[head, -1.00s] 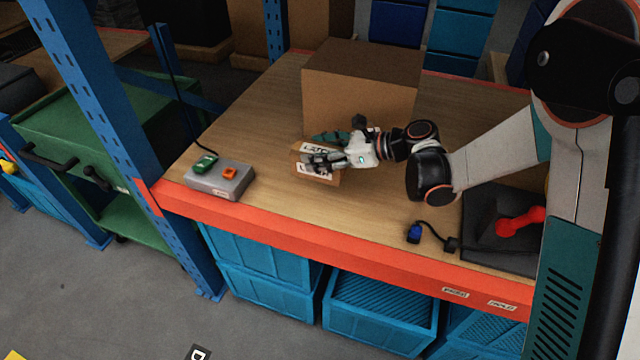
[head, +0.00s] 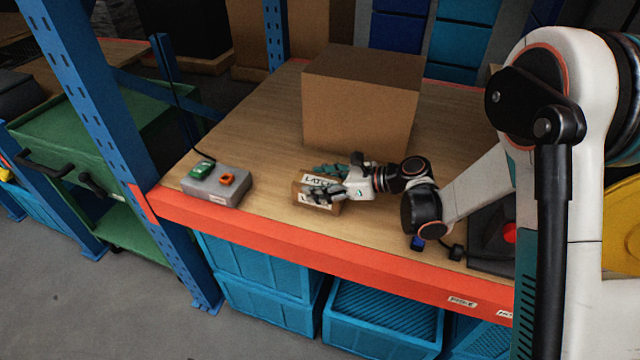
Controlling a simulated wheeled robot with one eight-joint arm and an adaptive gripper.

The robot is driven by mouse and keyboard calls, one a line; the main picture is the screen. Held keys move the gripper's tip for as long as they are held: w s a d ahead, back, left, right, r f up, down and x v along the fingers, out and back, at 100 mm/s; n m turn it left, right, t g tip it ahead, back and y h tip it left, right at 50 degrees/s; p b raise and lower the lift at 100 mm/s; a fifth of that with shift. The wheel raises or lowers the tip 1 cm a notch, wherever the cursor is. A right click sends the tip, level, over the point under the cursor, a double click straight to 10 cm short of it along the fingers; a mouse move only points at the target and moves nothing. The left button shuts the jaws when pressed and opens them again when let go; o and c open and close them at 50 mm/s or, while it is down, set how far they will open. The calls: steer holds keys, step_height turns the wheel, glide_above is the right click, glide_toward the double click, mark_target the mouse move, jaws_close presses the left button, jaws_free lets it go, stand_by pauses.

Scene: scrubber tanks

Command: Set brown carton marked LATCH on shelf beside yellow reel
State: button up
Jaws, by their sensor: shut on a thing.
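The small brown carton (head: 301,194) with white labels, the upper one reading LATCH, is at the front middle of the wooden shelf (head: 255,125). My gripper (head: 325,185) is shut on it from the right, with fingers at its far and near sides. I cannot tell whether the carton touches the shelf or hangs just above it. Part of a yellow round thing (head: 622,225), perhaps the yellow reel, shows at the right edge, mostly hidden behind my arm.
A large brown box (head: 355,110) stands behind my gripper. A blue plug (head: 417,242), a dark case and a red thing (head: 510,233) lie to the right. Blue upright (head: 110,100) bounds the left.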

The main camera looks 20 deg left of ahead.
steer(key=o, duration=1.2)
steer(key=shift+o, duration=0.2)
steer(key=s+d+r+n+t+h+p, duration=0.1)
steer(key=s+d+r+n+h+p, duration=0.1)
steer(key=d+r, duration=0.5)
steer(key=s+d+r+n+t+h+p, duration=0.1)
steer(key=d+r+n+p, duration=0.1)
steer(key=d+r, duration=0.5)
steer(key=s+d+r+n+t+h, duration=0.2)
steer(key=s+d+n+h, duration=0.3)
steer(key=s+d, duration=0.5)
steer(key=s+d+r+n+t+h, duration=0.2)
steer(key=s+d+n+h, duration=0.3)
steer(key=s+d+n, duration=0.4)
steer(key=shift+s+d+r+n, duration=0.4)
steer(key=shift+d+r, duration=0.3)
steer(key=shift+d, duration=1.15)
